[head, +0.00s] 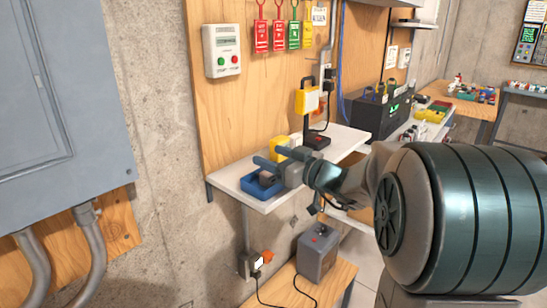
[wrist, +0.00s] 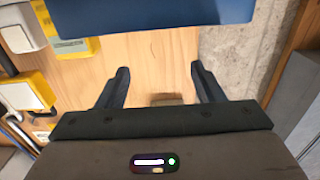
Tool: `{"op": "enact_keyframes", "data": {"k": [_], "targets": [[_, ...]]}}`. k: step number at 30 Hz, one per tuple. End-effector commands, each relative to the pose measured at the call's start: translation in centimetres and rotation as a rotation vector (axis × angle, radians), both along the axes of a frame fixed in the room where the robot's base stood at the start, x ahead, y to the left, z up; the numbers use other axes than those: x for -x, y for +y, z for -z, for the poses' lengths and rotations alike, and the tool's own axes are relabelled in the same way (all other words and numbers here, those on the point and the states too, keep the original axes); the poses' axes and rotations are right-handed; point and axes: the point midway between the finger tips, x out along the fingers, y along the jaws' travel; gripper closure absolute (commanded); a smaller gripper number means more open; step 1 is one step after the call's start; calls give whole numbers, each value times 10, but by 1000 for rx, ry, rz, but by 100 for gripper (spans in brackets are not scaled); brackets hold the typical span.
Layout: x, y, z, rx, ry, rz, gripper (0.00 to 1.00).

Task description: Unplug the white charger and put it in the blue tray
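The blue tray (head: 262,187) sits on the white shelf near its left front corner. My gripper (head: 265,154) is over the shelf by the tray, its two fingers pointing left towards the wall. In the wrist view my gripper (wrist: 159,67) is open, with bare wood panel between the fingers. The blue tray (wrist: 150,18) crosses the top of that view, apart from the fingertips. A small white block (head: 258,263) on the wall outlet below the shelf looks like the white charger. It is too small to be sure. I cannot make it out in the wrist view.
A yellow box (head: 279,148) stands behind my gripper on the white shelf (head: 228,182). A grey box (head: 318,252) with a cable stands on the lower wooden bench, right of the outlet (head: 245,265). An orange piece (head: 267,256) is beside the outlet. A grey cabinet (head: 60,100) is at left.

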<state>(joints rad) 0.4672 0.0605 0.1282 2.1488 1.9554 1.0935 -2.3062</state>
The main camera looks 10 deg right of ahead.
Motion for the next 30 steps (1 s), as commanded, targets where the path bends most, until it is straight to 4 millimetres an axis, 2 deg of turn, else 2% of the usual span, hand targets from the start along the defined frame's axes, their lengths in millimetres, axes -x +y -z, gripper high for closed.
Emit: {"op": "enact_keyframes", "data": {"k": [4, 8, 21, 25, 30], "targets": [[4, -3, 1, 1, -1, 1, 39], [18, -14, 2, 2, -1, 4, 39], [94, -69, 2, 1, -1, 3, 39], [106, -77, 1, 1, -1, 1, 39], [112, -81, 0, -1, 1, 0, 39]]}}
